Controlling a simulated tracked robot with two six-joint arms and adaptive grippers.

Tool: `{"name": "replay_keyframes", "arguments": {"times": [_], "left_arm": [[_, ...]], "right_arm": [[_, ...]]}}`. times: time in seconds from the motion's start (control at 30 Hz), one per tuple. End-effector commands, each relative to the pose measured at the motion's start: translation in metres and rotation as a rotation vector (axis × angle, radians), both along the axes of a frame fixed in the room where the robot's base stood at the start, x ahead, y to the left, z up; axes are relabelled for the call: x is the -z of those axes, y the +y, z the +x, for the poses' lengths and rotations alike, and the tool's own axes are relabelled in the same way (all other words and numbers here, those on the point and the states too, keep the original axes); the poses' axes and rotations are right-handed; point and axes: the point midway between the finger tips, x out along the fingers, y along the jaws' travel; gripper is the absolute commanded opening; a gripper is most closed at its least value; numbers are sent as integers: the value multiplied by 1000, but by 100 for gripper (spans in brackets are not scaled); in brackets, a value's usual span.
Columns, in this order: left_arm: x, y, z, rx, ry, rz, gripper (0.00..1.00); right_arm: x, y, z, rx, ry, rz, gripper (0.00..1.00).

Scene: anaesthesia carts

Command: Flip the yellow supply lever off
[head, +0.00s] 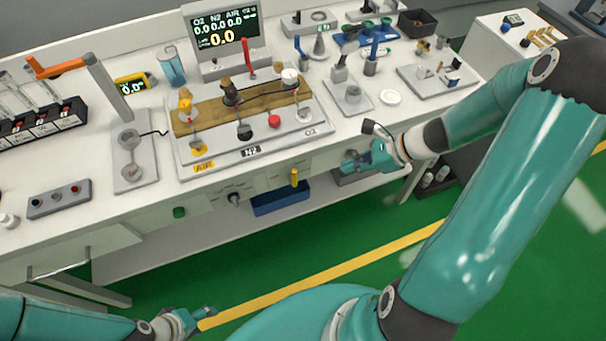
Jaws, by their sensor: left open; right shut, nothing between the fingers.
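A small yellow lever (294,177) stands upright at the bench's front face, below the gas panel and above a blue bin. On the panel (250,151) are a yellow AIR label (204,166) and a yellow-topped fitting (185,100) at its left side. My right gripper (352,162) is shut and empty in front of the bench edge, to the right of the yellow lever and apart from it. My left gripper (208,312) is open and empty, low over the floor at the bottom of the picture, well away from the lever.
The blue bin (281,199) sits under the lever. A dark round knob (234,198) and a green one (180,212) are on the bench front to the left. A display (222,36) stands behind the panel. The green floor before the bench is clear.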

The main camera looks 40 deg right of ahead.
Motion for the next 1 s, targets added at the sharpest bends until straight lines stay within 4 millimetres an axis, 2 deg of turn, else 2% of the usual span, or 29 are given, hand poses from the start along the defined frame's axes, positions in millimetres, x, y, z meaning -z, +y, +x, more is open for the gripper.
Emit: {"name": "replay_keyframes", "arguments": {"times": [0.17, 0.57, 0.8, 1.0], "left_arm": [[4, 0, 0, 0, 0, 0, 58], [19, 0, 0, 0, 0, 0, 58], [11, 0, 0, 0, 0, 0, 58], [10, 0, 0, 0, 0, 0, 58]], "right_arm": [[16, 11, 10, -6, 2, 4, 0], [72, 49, 50, -6, 4, 2, 0], [68, 70, 74, -6, 2, 0, 0], [69, 74, 79, -3, 2, -2, 0]]}}
